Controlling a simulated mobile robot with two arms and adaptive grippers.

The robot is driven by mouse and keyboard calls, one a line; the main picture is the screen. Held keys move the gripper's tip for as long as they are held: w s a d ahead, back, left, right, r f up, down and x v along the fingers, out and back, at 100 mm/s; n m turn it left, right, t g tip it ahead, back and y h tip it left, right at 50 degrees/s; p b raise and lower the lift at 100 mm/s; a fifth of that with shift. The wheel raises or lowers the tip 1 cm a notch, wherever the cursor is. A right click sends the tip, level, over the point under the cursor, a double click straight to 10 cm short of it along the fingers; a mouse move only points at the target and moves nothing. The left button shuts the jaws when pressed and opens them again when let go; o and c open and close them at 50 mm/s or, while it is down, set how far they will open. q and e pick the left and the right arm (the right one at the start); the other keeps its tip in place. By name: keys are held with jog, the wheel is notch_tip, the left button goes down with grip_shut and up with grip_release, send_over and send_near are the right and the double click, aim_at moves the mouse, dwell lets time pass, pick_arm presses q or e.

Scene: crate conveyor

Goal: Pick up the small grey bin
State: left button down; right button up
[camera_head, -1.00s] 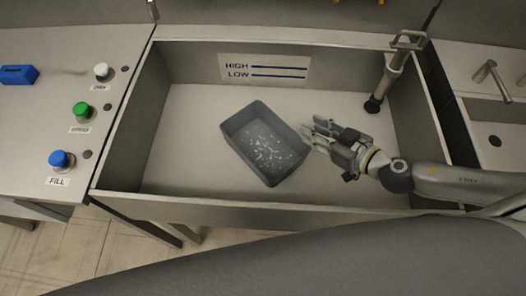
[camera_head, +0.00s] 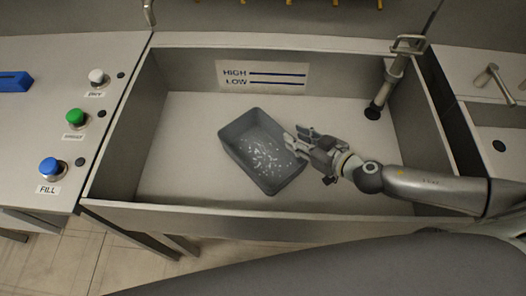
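The small grey bin (camera_head: 236,128) sits tilted in plan on the floor of a large open sink, left of my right gripper. Small white specks show on its inner bottom. My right gripper (camera_head: 294,142) comes in from the right, its fingers spread apart at the bin's right rim. One finger lies over or close to the rim; I cannot tell whether it touches. My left gripper is not in view.
The sink's front wall (camera_head: 250,217) runs between my body and the bin. A drain pipe (camera_head: 388,85) stands at the back right. A panel (camera_head: 62,130) with white, green and blue buttons is on the left. The sink floor left of the bin is clear.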

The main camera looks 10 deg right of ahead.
jog(key=shift+d+f+p+x, duration=0.1)
jog(key=shift+f+p+x, duration=0.1)
jog(key=shift+x, duration=0.7)
jog(key=shift+d+f+p+x, duration=0.1)
jog(key=shift+p+x, duration=0.05)
jog(key=shift+x, duration=0.7)
jog(key=shift+d+f+p+x, duration=0.1)
jog(key=shift+p+x, duration=0.1)
jog(key=shift+x, duration=0.7)
grip_shut()
